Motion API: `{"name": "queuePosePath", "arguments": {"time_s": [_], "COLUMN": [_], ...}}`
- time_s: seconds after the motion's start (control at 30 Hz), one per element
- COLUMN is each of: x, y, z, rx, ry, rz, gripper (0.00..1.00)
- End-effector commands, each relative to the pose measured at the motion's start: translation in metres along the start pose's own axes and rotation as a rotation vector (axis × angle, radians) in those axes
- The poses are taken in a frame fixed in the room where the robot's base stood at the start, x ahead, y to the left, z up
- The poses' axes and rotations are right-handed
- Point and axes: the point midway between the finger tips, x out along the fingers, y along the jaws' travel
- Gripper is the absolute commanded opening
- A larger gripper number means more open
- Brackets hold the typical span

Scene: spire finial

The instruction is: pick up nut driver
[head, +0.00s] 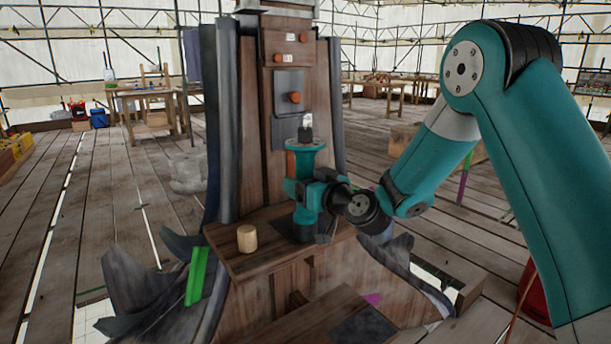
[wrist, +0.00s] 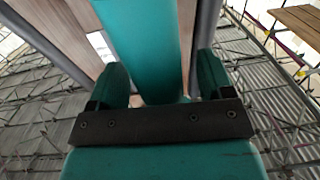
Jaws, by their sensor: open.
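In the head view, an upright teal piece (head: 305,160) with a round flange stands over the spire's wooden ledge. A small grey, pale-tipped item (head: 306,130) sits on its flange. I cannot tell for sure which of these is the nut driver or where the teal piece ends and my gripper begins. My gripper (wrist: 163,75) is open in the wrist view, a teal finger on each side. A wide teal bar (wrist: 145,35) runs between the fingers from the top edge; its lower end is hidden by the dark palm bar. No grip on anything shows.
A short tan wooden cylinder (head: 247,239) stands on the ledge (head: 240,263), left of my gripper. The wooden spire (head: 248,110) rises close behind, with orange knobs and grey strips. Bent grey sheets and a green strip (head: 197,275) flank the ledge. Open plank floor lies to the left.

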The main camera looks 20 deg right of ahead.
Motion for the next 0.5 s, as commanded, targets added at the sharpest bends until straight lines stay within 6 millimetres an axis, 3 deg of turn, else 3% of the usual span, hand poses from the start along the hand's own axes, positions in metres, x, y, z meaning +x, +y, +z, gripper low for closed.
{"name": "queuePosePath", "arguments": {"time_s": [0.13, 0.37, 0.5], "x": [0.016, 0.018, 0.018], "y": [0.000, 0.000, 0.000], "z": [-0.002, 0.000, 0.000], "rx": [0.000, -0.001, -0.001], "ry": [0.000, 0.000, 0.000], "rz": [0.000, 0.001, 0.001], "gripper": [0.74, 0.74, 0.46]}}
